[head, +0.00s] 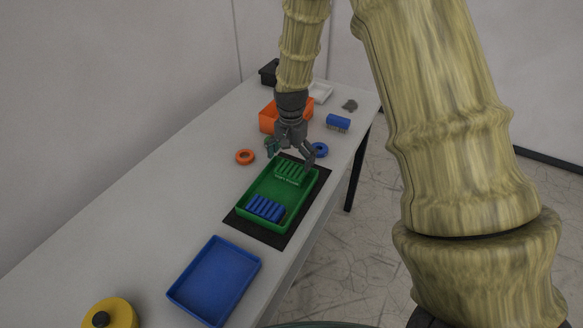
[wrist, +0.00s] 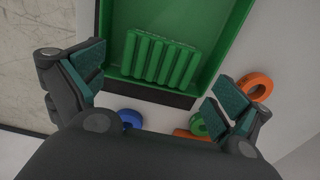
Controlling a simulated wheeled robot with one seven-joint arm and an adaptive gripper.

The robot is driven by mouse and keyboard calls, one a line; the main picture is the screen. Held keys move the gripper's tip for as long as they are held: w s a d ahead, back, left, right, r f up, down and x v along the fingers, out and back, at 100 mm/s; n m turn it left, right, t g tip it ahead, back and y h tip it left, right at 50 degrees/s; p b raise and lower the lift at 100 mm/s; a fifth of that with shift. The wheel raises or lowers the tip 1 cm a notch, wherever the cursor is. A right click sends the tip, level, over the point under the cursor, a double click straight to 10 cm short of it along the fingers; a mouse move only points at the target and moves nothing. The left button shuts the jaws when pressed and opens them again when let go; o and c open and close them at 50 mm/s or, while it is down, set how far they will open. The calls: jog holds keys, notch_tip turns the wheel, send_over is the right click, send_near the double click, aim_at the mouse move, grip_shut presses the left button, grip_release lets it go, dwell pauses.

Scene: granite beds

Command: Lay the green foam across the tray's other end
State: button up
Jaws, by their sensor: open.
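The green foam (head: 290,173), a ribbed block, lies inside the green tray (head: 262,190) at its far end. A blue ribbed foam (head: 265,208) lies in the near end of the same tray. My gripper (head: 291,158) is open and empty, pointing down above the far end, over the green foam. In the wrist view the green foam (wrist: 161,60) shows between the spread fingers of my gripper (wrist: 160,72), with the green tray (wrist: 185,14) around it. The fingers appear apart from the foam. The blue foam is out of the wrist view.
The tray stands on a black mat (head: 252,230). Beyond it are an orange ring (head: 245,157), a blue ring (head: 320,150), an orange bin (head: 268,119) and a blue roll (head: 338,121). A blue tray (head: 214,280) lies nearer. The table's left side is mostly clear.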

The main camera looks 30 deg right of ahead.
aim_at(291, 169)
notch_tip(291, 169, up, 7)
jog(key=b, duration=0.1)
jog(key=shift+b, duration=0.35)
